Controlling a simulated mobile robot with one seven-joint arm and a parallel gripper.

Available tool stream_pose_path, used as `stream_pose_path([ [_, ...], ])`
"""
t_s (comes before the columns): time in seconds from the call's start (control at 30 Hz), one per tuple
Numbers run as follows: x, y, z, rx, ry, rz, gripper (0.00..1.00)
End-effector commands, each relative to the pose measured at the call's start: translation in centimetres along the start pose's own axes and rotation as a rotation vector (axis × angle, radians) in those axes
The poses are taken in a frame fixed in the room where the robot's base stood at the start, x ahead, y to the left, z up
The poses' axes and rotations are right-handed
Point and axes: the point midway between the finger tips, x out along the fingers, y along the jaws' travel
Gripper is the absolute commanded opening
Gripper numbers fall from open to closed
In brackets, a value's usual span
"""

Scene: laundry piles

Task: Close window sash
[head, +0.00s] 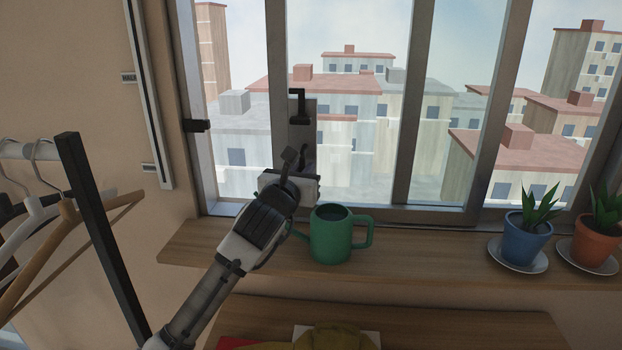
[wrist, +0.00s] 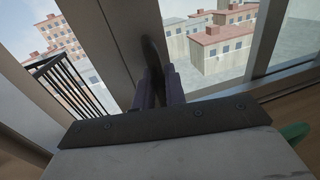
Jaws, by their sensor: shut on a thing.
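The window sash (head: 277,70) is a grey metal-framed sliding pane, and its upright stile stands away from the left jamb (head: 184,90), with a wide span between them. A dark handle (head: 297,107) is fixed to the stile. My gripper (head: 304,153) reaches up over the sill to the lower part of this handle. In the wrist view, my gripper's two fingers (wrist: 159,88) are closed around the dark handle (wrist: 152,55) next to the broad stile (wrist: 105,40). The exact contact is partly hidden by the fingers.
Blue (head: 527,240) and orange (head: 597,240) plant pots stand farther right. A clothes rack (head: 95,220) with hangers is at left. A dark latch (head: 197,126) projects from the left jamb.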

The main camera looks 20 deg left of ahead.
Motion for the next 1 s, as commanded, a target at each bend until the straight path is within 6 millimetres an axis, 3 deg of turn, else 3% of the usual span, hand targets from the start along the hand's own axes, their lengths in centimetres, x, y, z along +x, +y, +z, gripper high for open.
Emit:
stream_pose_path([
  [0.3, 0.0, 0.1, 0.1, 0.000, 0.000, -0.001, 0.00],
  [0.33, 0.0, 0.1, 0.1, 0.000, 0.000, -0.001, 0.14],
  [0.47, 0.0, 0.0, 0.1, 0.000, -0.001, -0.001, 0.30],
  [0.77, -0.2, 0.0, 0.0, 0.000, -0.001, -0.002, 0.30],
  [1.0, -3.5, 0.1, -0.3, 0.004, -0.003, 0.001, 0.30],
])
